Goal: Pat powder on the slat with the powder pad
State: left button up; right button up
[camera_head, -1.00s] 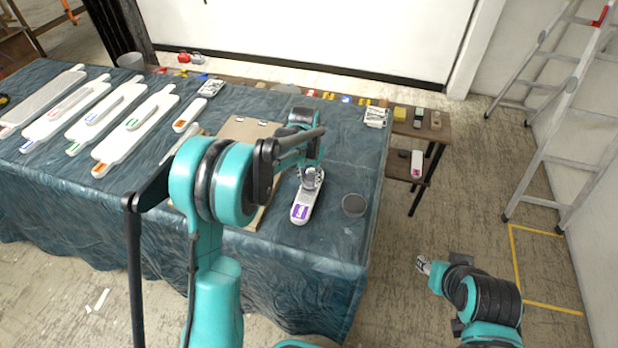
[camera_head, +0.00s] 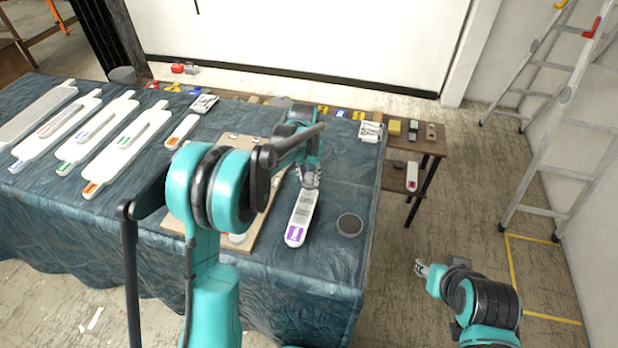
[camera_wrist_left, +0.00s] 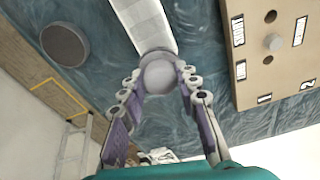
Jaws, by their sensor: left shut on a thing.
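The slat (camera_head: 300,218) is long and white with a purple label at its near end and grey patches along its face. It lies on the cloth-covered table, and part of it shows in the left wrist view (camera_wrist_left: 146,22). My left gripper (camera_head: 310,178) is over the far part of the slat. In the left wrist view its fingers are shut on a pale round powder pad (camera_wrist_left: 160,76), which overlaps the slat's end. I cannot tell whether pad and slat touch. My right gripper (camera_head: 422,268) hangs low beyond the table's right edge, too small to read.
A dark round dish (camera_head: 350,225) stands right of the slat. A wooden board (camera_head: 257,226) lies to its left, partly hidden by my arm. Several white slats (camera_head: 110,165) fill the table's left. A small wooden shelf (camera_head: 430,145) and a ladder (camera_head: 560,105) stand to the right.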

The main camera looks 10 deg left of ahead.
pick_arm(q)
jog(key=shift+w+r+p, duration=0.25)
jog(key=shift+r+p, duration=0.2)
jog(key=shift+r, duration=0.35)
jog(key=shift+s+r+p, duration=0.1)
jog(key=shift+r+p, duration=0.75)
jog(key=shift+r, duration=0.45)
